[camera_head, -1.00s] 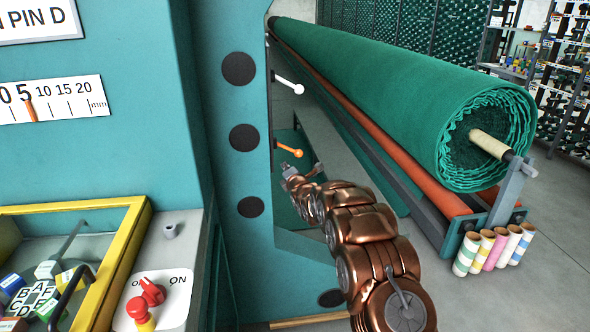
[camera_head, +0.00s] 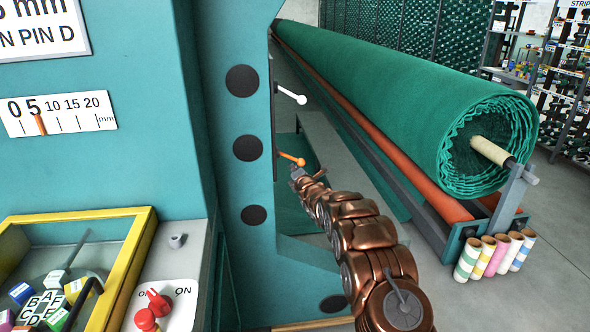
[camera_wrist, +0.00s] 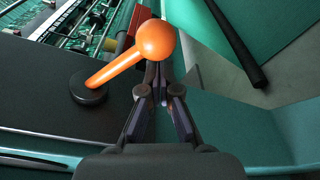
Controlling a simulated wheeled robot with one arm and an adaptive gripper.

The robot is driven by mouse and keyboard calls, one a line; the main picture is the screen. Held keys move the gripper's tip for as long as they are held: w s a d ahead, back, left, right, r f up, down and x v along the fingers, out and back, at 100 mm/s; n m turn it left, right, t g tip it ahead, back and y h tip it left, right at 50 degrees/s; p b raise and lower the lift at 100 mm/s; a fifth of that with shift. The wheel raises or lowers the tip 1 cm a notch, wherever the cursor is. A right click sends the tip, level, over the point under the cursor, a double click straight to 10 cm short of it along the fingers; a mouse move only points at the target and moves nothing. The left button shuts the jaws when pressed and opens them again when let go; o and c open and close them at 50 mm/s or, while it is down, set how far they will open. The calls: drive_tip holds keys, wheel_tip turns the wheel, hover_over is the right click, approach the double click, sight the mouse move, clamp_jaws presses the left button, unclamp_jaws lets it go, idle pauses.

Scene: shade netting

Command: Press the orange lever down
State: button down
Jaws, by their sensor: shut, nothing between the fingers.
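The orange lever (camera_head: 291,158) sticks out to the right from the side of the teal machine in the head view, with a round knob at its end. In the wrist view the orange lever (camera_wrist: 130,63) rises from a round black base at the left up to its ball knob. My gripper (camera_head: 298,173) is just below the lever in the head view. In the wrist view my gripper (camera_wrist: 157,82) is shut and empty, its fingertips close to the knob, which overlaps them. Whether they touch I cannot tell.
A white-knobbed lever (camera_head: 291,95) sits above the orange one. A big green netting roll (camera_head: 400,95) lies on a stand at the right, with several coloured tubes (camera_head: 495,254) at its end. A yellow-framed case (camera_head: 135,250) and a red switch (camera_head: 158,302) are at lower left.

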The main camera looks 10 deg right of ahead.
drive_tip(key=shift+d+r, duration=0.15)
drive_tip(key=shift+d, duration=0.1)
